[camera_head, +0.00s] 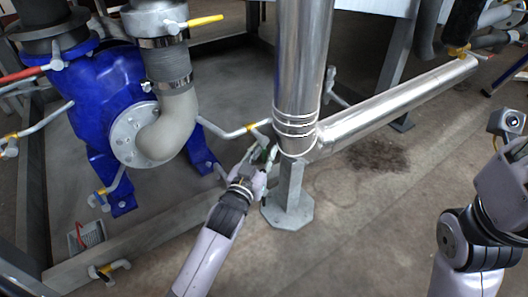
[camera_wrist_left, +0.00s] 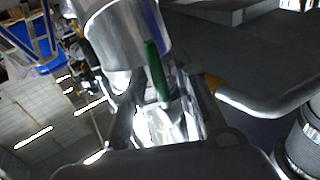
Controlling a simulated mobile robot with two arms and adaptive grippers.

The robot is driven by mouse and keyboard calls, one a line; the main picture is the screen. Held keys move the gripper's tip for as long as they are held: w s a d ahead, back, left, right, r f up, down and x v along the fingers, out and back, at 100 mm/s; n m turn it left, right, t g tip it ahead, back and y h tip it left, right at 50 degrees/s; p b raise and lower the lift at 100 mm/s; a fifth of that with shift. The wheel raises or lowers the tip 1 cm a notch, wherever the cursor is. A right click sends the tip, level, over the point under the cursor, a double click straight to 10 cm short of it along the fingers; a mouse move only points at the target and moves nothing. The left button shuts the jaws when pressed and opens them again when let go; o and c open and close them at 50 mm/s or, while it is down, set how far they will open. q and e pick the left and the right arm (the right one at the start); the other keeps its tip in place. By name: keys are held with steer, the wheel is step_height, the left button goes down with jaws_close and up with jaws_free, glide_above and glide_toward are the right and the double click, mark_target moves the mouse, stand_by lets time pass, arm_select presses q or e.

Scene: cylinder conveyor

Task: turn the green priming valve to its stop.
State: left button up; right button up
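The green priming valve's handle (camera_wrist_left: 155,72) shows in the left wrist view as a narrow green bar. It stands in front of a shiny metal pipe, and its lower end lies between the fingers of my left gripper (camera_wrist_left: 165,112). In the head view my left gripper (camera_head: 264,163) is at the foot of the upright steel pipe, and only a little green of the handle (camera_head: 271,153) shows beside the fingers. Glare and overlap hide whether the fingers touch the handle or are closed on it.
The upright steel pipe (camera_head: 300,70) stands on a floor post (camera_head: 290,198) and joins a sloping pipe (camera_head: 400,100). A blue pump (camera_head: 85,95) with a grey elbow (camera_head: 175,125) stands left. A yellow-banded bent pipe (camera_head: 235,132) runs close by.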

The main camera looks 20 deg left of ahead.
arm_select(q)
jaws_close()
stand_by(0.6)
